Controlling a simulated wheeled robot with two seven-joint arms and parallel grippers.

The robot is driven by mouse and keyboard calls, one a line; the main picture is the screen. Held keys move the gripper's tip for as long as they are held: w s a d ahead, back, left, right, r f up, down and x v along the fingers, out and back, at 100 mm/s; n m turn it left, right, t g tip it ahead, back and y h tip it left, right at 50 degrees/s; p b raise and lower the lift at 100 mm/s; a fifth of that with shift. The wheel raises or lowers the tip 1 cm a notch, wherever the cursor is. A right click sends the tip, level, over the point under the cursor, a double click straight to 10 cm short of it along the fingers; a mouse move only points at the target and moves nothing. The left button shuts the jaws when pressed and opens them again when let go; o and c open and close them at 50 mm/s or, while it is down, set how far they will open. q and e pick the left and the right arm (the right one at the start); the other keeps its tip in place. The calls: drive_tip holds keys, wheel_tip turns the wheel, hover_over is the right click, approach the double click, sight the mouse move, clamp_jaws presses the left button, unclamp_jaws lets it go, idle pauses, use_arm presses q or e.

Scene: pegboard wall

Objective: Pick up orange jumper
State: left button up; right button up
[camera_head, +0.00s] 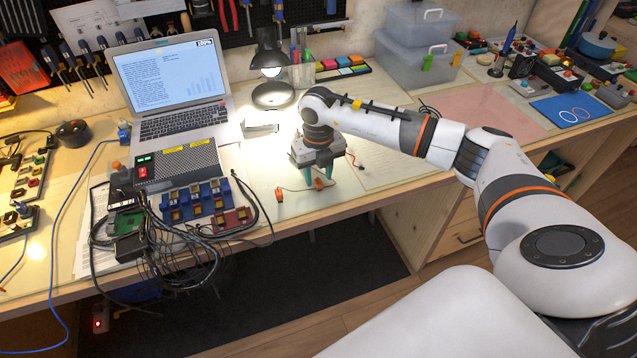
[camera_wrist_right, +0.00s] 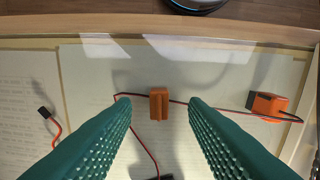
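An orange jumper (camera_head: 318,184) lies on the pale bench top under my right gripper (camera_head: 317,176), with thin red and black wires running from it. In the right wrist view the same small orange block (camera_wrist_right: 159,104) sits midway between the two teal fingertips, a little beyond them in the picture. My right gripper (camera_wrist_right: 160,103) is open, its fingers well apart, pointing down and not touching the block. A second orange block (camera_wrist_right: 267,105) is on the wire to the right; in the head view it (camera_head: 279,195) is left of the gripper. My left gripper is not in view.
A black lamp (camera_head: 272,80) stands behind the gripper. Left are a laptop (camera_head: 175,85), a grey box (camera_head: 178,165), blue modules (camera_head: 195,200) and tangled black cables. A small black connector (camera_wrist_right: 44,112) lies near the fingers. The pink mat (camera_head: 480,115) is clear.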

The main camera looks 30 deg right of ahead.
drive_tip(key=shift+f, duration=1.3)
clamp_jaws()
drive_tip(key=shift+r, duration=0.15)
